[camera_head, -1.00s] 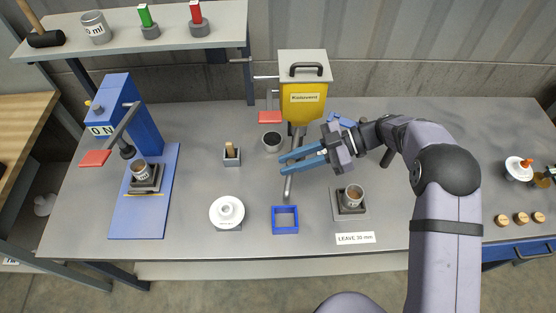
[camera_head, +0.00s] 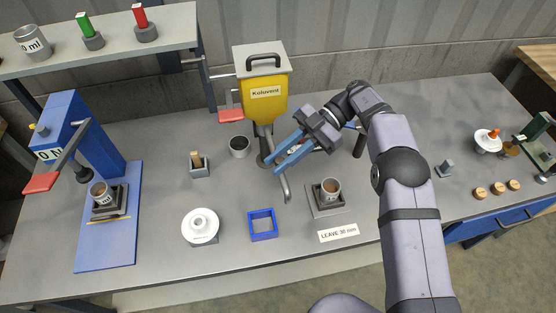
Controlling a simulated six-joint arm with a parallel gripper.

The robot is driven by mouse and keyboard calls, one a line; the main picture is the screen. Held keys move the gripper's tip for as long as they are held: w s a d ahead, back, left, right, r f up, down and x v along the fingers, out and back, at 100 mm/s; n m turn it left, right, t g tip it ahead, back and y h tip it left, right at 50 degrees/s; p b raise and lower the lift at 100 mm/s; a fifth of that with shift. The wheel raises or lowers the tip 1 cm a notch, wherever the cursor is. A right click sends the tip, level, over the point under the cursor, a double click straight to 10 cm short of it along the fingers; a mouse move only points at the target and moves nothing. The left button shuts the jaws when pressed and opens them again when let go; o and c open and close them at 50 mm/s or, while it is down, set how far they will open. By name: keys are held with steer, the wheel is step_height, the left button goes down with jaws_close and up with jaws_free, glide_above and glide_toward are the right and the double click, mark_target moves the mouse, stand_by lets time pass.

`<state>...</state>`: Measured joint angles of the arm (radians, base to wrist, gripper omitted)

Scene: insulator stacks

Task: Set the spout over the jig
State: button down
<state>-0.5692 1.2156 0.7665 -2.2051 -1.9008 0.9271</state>
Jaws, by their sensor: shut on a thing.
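The grey bent spout (camera_head: 285,186) hangs below the yellow hopper labelled Koluvent (camera_head: 264,102). My gripper (camera_head: 273,164), with blue fingers, is shut on the spout from the right, and the fingers hide part of its pipe. The spout's lower end is left of the jig (camera_head: 314,207), not over it. The jig is a grey plate with a dark square holder on the table, and a small metal cup (camera_head: 330,189) stands upright in it.
A blue square frame (camera_head: 263,225) lies left of the jig, with a white round part (camera_head: 200,226) farther left. A "LEAVE 30 mm" label (camera_head: 338,233) lies in front. A dark cup (camera_head: 239,147) stands left of the hopper's base. A blue press (camera_head: 85,140) stands far left.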

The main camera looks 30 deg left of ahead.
steer(key=shift+r, duration=0.1)
steer(key=c, duration=1.6)
jaws_free()
steer(key=shift+s, duration=0.1)
step_height(320, 180, up, 9)
steer(key=shift+f, duration=0.1)
steer(key=shift+r+p, duration=0.45)
steer(key=shift+r, duration=0.15)
